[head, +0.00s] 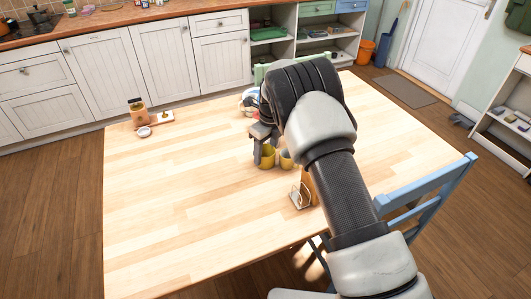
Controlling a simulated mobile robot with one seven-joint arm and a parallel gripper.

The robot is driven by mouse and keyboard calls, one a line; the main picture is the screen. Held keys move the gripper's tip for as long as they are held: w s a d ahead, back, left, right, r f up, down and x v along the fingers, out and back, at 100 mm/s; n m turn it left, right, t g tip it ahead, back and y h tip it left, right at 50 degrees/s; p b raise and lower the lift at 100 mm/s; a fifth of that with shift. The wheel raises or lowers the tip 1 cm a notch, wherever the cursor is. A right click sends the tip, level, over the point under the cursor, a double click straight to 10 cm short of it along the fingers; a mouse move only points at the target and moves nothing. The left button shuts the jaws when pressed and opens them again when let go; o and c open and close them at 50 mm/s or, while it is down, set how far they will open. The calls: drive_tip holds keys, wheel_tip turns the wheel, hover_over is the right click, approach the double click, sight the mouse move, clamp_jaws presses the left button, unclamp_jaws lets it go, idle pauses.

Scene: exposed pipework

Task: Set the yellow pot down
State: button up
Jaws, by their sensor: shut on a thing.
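The yellow pot (267,157) is in the head view near the middle of the wooden table (190,200). My gripper (259,148) is at the pot's upper left and is shut on it. The wrist and arm cover part of the gripper and its contact with the pot. I cannot tell whether the pot's base touches the tabletop. A second small yellowish cup or pot (287,160) is close on its right, partly hidden by my arm.
A wire holder (299,197) stands nearer the front, beside my arm. Dishes (250,99) sit behind the gripper. A jar (138,111) and small board are at the back left. A blue chair (428,198) is at the right. The table's left and front are clear.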

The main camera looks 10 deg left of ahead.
drive_tip(key=shift+f, duration=0.2)
drive_tip(key=o, duration=1)
drive_tip(key=shift+o, duration=0.2)
wheel_tip(320, 180, up, 12)
drive_tip(key=d+p, duration=0.1)
drive_tip(key=shift+s+r, duration=0.2)
drive_tip(key=shift+s, duration=0.2)
